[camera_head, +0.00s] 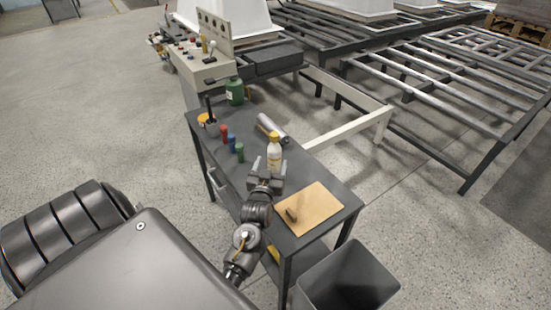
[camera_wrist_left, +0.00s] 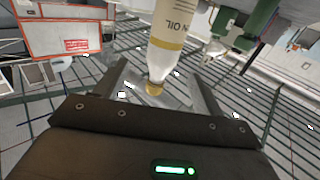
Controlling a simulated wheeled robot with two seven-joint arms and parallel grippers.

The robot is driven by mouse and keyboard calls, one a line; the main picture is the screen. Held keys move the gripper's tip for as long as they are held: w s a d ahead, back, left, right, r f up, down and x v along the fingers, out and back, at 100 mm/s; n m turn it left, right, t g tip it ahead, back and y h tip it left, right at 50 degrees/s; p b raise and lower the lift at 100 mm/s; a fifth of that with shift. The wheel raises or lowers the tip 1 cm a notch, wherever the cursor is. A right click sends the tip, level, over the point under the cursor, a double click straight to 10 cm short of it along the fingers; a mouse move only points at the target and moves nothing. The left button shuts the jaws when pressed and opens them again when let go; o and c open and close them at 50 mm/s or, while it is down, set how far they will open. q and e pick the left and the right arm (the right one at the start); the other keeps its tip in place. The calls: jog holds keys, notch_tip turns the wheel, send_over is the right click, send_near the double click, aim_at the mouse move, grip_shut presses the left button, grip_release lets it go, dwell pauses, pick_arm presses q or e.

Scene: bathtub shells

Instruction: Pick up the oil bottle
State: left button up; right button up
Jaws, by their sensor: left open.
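Contact with the bottle does not show. The right gripper is not in view.
Red, blue and green small containers (camera_head: 231,142) stand left of the bottle. A silver cylinder (camera_head: 270,127) lies behind it, and a green jug (camera_head: 235,92) stands farther back. A tan board (camera_head: 318,205) with a brown item lies at right. A grey bin (camera_head: 350,277) stands below.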

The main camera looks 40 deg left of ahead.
aim_at(273, 155)
pick_arm(q)
jog(key=shift+x, duration=0.8)
jog(key=shift+w+a+f, duration=0.1)
jog(key=shift+w+a, duration=0.05)
jog(key=shift+w, duration=0.2)
jog(key=shift+w+a, duration=0.15)
jog(key=shift+w, duration=0.1)
jog(key=p+x, duration=0.1)
jog(key=x, duration=0.3)
jog(key=shift+w+a+p, duration=0.25)
jog(key=shift+a+p, duration=0.05)
jog(key=shift+a, duration=0.1)
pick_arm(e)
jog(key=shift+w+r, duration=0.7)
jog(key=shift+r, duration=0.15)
pick_arm(q)
jog(key=c, duration=1.4)
jog(key=shift+c, duration=0.2)
